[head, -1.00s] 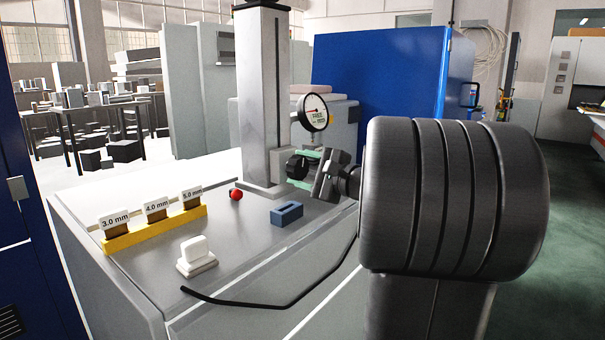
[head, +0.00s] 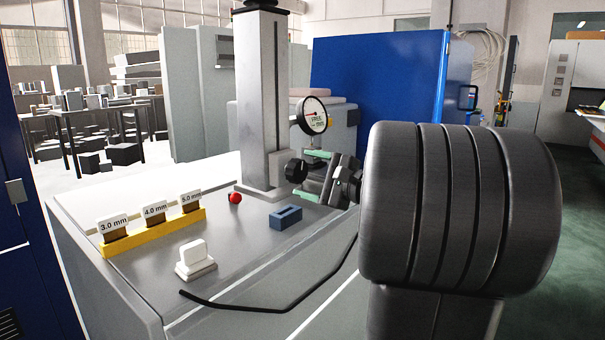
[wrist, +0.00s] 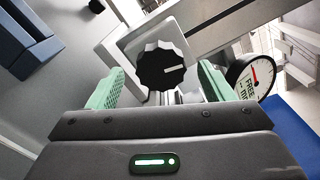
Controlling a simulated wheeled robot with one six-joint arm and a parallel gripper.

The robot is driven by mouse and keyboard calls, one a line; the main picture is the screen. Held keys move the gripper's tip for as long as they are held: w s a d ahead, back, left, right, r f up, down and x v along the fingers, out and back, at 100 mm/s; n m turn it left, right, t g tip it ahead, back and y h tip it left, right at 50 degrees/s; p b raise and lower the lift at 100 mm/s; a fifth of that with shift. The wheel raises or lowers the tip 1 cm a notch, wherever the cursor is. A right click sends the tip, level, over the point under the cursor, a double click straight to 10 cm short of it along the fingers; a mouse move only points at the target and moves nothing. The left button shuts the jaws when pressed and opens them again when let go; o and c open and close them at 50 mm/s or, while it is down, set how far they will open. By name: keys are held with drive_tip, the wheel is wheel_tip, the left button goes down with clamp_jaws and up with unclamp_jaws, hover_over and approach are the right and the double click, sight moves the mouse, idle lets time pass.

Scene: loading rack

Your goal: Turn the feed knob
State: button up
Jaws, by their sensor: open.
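The feed knob is black and ribbed with a white pointer line; it shows in the wrist view (wrist: 164,67) on a grey block of the column stand. In the head view the knob (head: 296,171) sits at the column's lower right side. My gripper (head: 312,174) is open just to the right of the knob. In the wrist view its two green fingers (wrist: 158,88) stand apart, one on each side below the knob, with the knob ahead of them and no visible contact.
A round dial gauge (head: 313,116) with a red needle is just above my gripper. A blue slotted block (head: 286,217), a red ball (head: 235,198), a yellow rack (head: 155,232) with labelled gauges and a white block (head: 195,259) stand on the bench (head: 240,240).

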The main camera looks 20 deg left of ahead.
drive_tip(key=v, duration=1.1)
drive_tip(key=shift+d, duration=0.1)
drive_tip(key=x, duration=1.3)
drive_tip(key=shift+w+a, duration=0.1)
drive_tip(key=shift+a, duration=0.25)
